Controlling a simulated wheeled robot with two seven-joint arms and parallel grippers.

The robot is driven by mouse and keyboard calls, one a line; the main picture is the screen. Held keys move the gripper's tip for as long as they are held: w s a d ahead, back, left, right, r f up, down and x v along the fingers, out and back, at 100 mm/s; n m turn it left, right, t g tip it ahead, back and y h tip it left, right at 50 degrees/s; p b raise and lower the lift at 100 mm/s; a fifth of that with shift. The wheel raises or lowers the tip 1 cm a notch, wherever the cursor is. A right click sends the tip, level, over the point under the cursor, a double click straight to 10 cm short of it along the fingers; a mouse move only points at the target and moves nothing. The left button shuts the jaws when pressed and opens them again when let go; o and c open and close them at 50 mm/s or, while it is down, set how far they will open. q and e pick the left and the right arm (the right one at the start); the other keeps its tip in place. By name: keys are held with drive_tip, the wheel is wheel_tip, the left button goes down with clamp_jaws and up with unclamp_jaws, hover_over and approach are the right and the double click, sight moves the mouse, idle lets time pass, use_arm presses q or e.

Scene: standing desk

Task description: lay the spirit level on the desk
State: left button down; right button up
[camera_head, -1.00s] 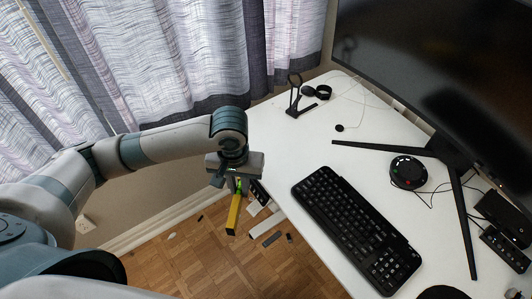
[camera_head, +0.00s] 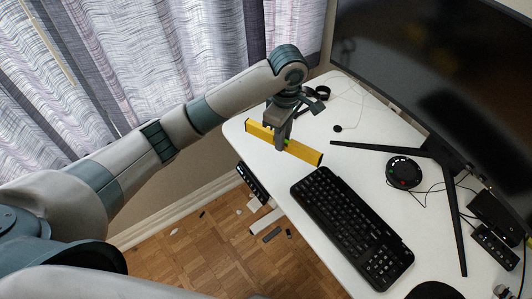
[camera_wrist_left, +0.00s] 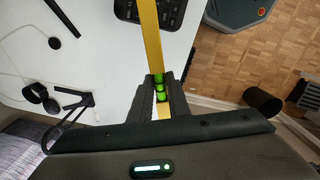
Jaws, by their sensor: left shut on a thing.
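The yellow spirit level (camera_head: 304,152) is in my left gripper (camera_head: 283,143), above the left part of the white desk (camera_head: 258,165). The gripper is shut on it near its middle. In the left wrist view the level (camera_wrist_left: 151,45) runs away between the fingers (camera_wrist_left: 160,100), with green vials showing at the grip. I cannot tell whether the level touches the desk top. My right gripper is not in view.
A black keyboard (camera_head: 350,225) lies just right of the level. A monitor (camera_head: 440,80) on a splayed stand (camera_head: 448,160), a round black device (camera_head: 404,172) and cables take up the right side. A small black puck (camera_head: 337,128) lies behind. Bare desk lies around the level.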

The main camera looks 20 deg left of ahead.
use_arm(q)
drive_tip(key=w+a+f, duration=0.2)
drive_tip(key=w, duration=0.1)
drive_tip(key=w+a+f, duration=0.2)
drive_tip(key=w+a, duration=0.1)
drive_tip(key=w+a+f, duration=0.2)
drive_tip(key=w+f, duration=0.1)
drive_tip(key=shift+a, duration=0.25)
wheel_tip(320, 180, down, 3)
drive_tip(key=shift+f+p, duration=0.15)
drive_tip(key=shift+p, duration=0.7)
drive_tip(key=shift+f, duration=0.35)
drive_tip(key=shift+f, duration=0.6)
